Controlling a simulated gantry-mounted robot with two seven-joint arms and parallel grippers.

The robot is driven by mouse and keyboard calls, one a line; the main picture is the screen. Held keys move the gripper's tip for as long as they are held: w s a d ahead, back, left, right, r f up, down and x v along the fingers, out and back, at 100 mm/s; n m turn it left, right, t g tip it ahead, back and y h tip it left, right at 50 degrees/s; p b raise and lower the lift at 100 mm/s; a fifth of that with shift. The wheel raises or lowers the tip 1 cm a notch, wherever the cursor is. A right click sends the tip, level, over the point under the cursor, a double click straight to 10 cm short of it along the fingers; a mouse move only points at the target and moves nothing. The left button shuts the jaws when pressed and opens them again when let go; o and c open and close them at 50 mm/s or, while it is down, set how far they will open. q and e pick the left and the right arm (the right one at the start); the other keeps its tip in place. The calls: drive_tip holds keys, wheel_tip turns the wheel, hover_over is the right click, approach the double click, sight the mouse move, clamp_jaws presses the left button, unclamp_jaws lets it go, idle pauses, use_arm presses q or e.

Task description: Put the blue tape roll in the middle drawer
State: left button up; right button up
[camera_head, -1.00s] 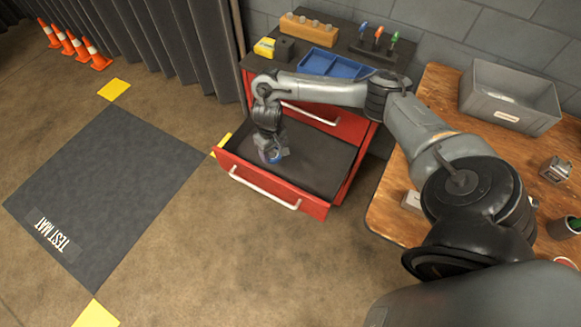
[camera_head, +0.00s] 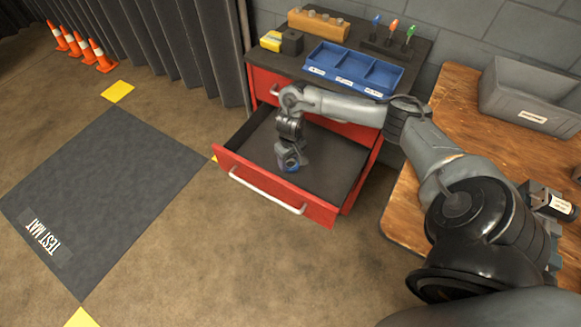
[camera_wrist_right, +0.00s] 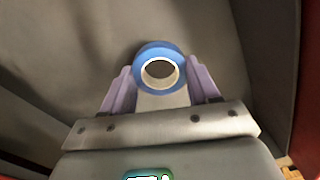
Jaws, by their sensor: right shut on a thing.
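The blue tape roll (camera_wrist_right: 160,48) is a blue ring with a pale core. It sits between the fingers of my right gripper (camera_wrist_right: 160,75), which is shut on it. In the head view the right gripper (camera_head: 290,160) points down inside the outline of an open red drawer (camera_head: 325,165), and only a little blue of the roll shows at its tip. I cannot tell whether the roll touches the drawer's dark floor. The open drawer lies below a closed upper one; whatever is under it is hidden. My left gripper is out of view.
The cabinet top holds a blue divided tray (camera_head: 350,72), a wooden block (camera_head: 318,25), a yellow and black item (camera_head: 281,41) and several small tools. A wooden bench (camera_head: 455,120) with a grey bin (camera_head: 530,95) stands at right. The drawer looks otherwise empty.

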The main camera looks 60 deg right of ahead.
wheel_tip(320, 180, down, 3)
drive_tip(key=shift+r+b, duration=0.1)
drive_tip(key=shift+b, duration=0.95)
drive_tip(key=o, duration=1)
drive_tip(key=shift+o, duration=0.2)
drive_tip(key=shift+r+p, duration=0.3)
drive_tip(key=shift+p, duration=0.05)
wheel_tip(320, 180, up, 12)
drive_tip(key=p, duration=0.9)
drive_tip(key=shift+f, duration=0.25)
